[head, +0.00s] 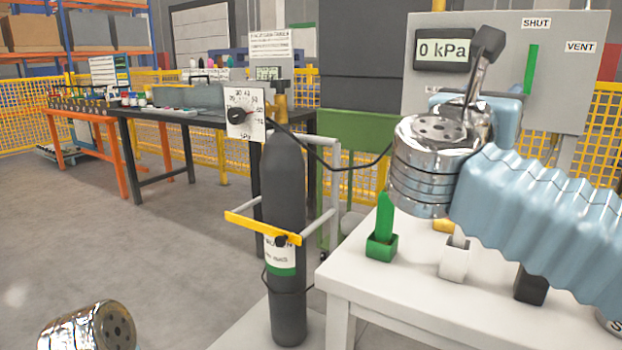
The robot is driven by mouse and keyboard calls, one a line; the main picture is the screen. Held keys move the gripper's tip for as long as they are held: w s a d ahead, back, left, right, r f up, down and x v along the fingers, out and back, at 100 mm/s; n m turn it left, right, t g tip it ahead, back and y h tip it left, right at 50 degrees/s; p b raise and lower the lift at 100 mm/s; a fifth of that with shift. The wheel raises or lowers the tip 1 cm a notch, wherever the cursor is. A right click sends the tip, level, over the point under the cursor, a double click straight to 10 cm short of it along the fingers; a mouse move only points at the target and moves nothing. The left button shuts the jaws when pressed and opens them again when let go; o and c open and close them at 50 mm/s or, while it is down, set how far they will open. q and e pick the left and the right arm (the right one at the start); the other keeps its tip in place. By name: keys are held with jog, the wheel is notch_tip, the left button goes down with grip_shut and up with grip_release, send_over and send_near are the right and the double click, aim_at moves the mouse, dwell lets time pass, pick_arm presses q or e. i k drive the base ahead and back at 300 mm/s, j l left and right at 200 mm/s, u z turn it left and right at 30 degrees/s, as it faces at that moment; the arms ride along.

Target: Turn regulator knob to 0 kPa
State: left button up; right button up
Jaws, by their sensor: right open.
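The regulator knob (237,116) is black and sits on a white dial plate marked in kPa, at the top of a dark gas cylinder (287,190). Its exact setting is too small to read. A display (444,49) on the grey panel reads 0 kPa. My right gripper (486,46) is open in front of that panel, well to the right of the knob and apart from it. Its fingers are partly hidden and seen edge-on. Of my left arm only a shiny wrist part shows at the lower left; its gripper is out of view.
The grey panel (568,95) has SHUT and VENT labels and a green bar. A white table (360,295) holds a green holder (382,246). A dark hose runs right from the regulator. A yellow bar (262,228) crosses the cylinder. Floor at left is clear.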

aim_at(236, 115)
jog(key=k+j, duration=0.3)
jog(key=j, duration=0.15)
jog(key=k+j, duration=0.35)
jog(key=j, duration=0.05)
